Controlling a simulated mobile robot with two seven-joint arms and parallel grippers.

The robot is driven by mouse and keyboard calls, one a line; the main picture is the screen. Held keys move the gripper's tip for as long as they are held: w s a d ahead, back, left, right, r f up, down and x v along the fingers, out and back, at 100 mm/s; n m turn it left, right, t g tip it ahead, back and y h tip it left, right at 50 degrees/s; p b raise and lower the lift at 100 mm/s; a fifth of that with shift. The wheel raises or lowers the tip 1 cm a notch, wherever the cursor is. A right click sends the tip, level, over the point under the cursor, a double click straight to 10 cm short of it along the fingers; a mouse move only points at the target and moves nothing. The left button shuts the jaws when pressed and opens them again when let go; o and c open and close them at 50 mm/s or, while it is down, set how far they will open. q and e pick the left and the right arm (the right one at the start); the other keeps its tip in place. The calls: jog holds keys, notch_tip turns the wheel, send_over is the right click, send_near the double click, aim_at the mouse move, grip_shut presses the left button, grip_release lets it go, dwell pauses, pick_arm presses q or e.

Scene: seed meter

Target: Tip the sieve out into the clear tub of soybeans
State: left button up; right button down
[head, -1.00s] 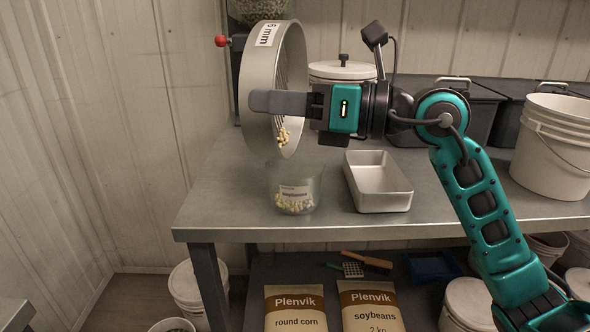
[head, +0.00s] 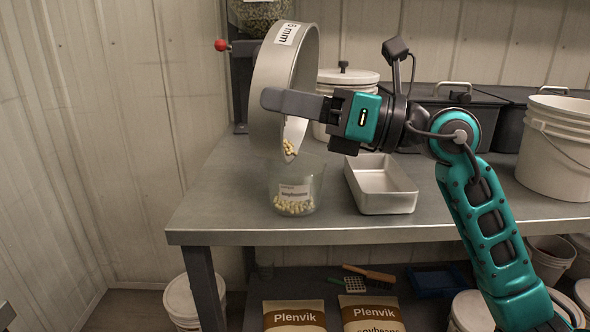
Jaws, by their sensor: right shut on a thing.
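The sieve (head: 268,75), a round grey metal ring marked 6 mm, is tilted on its side above the bench. My right gripper (head: 290,102) is shut on its rim and holds it in the air. A few pale beans (head: 289,148) show at the sieve's low edge. The clear tub (head: 318,185) labelled soybeans stands upright on the bench just below that edge, with a layer of pale beans in its bottom. Most of the sieve's inside is hidden. My left gripper is out of view.
A metal tray (head: 408,198) sits right of the tub. A white bucket (head: 553,150), a lidded white tub (head: 350,77) and dark bins (head: 480,112) stand farther back and right. A stand with a red knob (head: 221,45) is behind the sieve. The bench's front left is clear.

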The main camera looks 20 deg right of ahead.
pick_arm(q)
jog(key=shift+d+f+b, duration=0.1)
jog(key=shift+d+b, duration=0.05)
jog(key=shift+b, duration=0.15)
pick_arm(e)
jog(key=shift+s+d, duration=0.1)
jog(key=shift+d, duration=0.05)
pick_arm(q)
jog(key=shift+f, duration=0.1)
pick_arm(e)
jog(key=shift+f, duration=0.1)
pick_arm(q)
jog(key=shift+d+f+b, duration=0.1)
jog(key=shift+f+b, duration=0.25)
jog(key=shift+b, duration=0.25)
pick_arm(e)
jog(key=shift+s+d+y, duration=0.15)
jog(key=shift+d+y, duration=0.15)
jog(key=shift+y, duration=0.2)
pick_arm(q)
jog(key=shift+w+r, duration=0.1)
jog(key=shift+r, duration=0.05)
pick_arm(e)
jog(key=shift+s+d+n, duration=0.1)
jog(key=shift+n, duration=0.2)
